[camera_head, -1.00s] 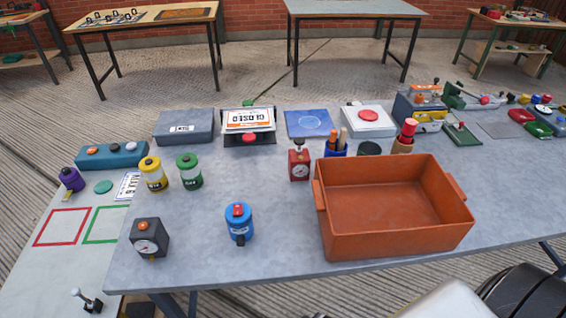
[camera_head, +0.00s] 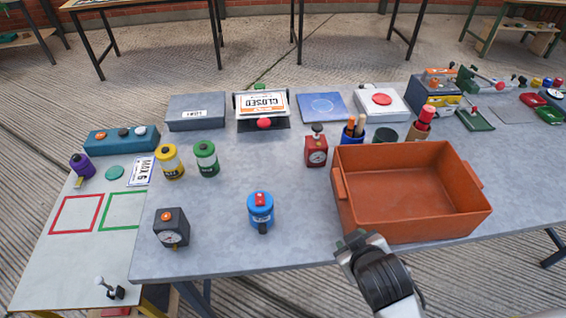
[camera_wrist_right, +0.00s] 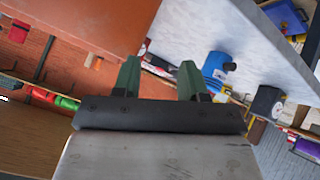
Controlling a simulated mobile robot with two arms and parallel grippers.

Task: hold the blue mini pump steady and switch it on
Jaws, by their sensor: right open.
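The blue mini pump (camera_head: 261,211) stands upright on the grey table near its front edge, with a red switch (camera_head: 260,198) on top and a dark nozzle facing front. My right gripper (camera_head: 358,240) is at the table's front edge, right of the pump and in front of the orange crate; it is apart from the pump. In the right wrist view its two green fingers (camera_wrist_right: 160,80) are spread with nothing between them, and the blue pump (camera_wrist_right: 216,68) shows beyond the right finger. My left gripper is not in view.
The orange crate (camera_head: 342,208) stands right of the pump. A black gauge box (camera_head: 171,228) is to its left, a red gauge device (camera_head: 316,150) behind. Yellow (camera_head: 170,162) and green (camera_head: 206,159) canisters stand farther back left. The table around the pump is clear.

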